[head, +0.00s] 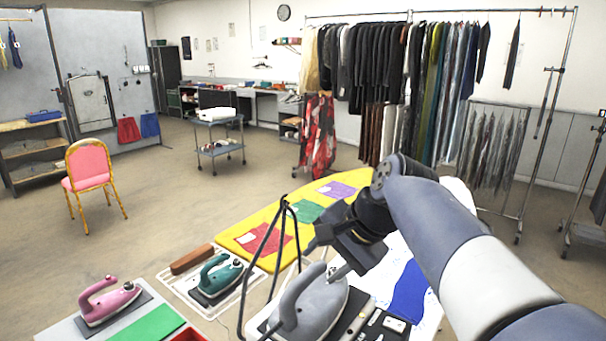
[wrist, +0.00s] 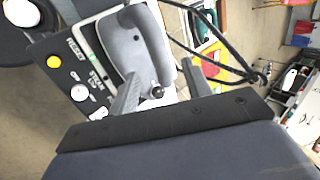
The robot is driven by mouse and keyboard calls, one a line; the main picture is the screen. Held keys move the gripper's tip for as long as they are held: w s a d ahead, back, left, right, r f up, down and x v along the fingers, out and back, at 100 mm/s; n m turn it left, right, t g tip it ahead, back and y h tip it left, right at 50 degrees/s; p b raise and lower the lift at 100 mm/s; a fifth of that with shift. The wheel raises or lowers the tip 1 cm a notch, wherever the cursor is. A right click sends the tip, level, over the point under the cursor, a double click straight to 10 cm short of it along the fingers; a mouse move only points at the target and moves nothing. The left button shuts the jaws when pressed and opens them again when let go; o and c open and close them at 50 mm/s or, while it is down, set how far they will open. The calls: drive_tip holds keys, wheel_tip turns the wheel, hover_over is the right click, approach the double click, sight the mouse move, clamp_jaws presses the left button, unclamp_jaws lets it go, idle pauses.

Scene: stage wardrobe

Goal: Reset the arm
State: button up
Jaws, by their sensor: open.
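My gripper (head: 326,258) is open just above and behind the handle of a large grey iron (head: 318,307) in the head view. In the wrist view my two fingers (wrist: 160,90) stand apart, with the grey iron (wrist: 137,48) beyond them and nothing clearly held between them. I cannot tell whether a finger touches the iron. The iron sits on a base with a black control panel (wrist: 75,80) carrying a yellow button and white knobs. My arm reaches in from the right and hides part of the board behind it.
A teal iron (head: 218,277) and a pink iron (head: 107,302) stand to the left. A yellow ironing board (head: 262,222) with coloured cloths lies behind. A black cord stand (head: 284,205) rises close to my gripper. A pink chair (head: 90,170) and clothes rack are farther off; open floor lies between.

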sight(306, 272)
drive_tip(key=x, duration=0.7)
drive_tip(key=shift+w+a+r, duration=0.1)
drive_tip(key=shift+w+a, duration=0.05)
drive_tip(key=shift+r, duration=0.45)
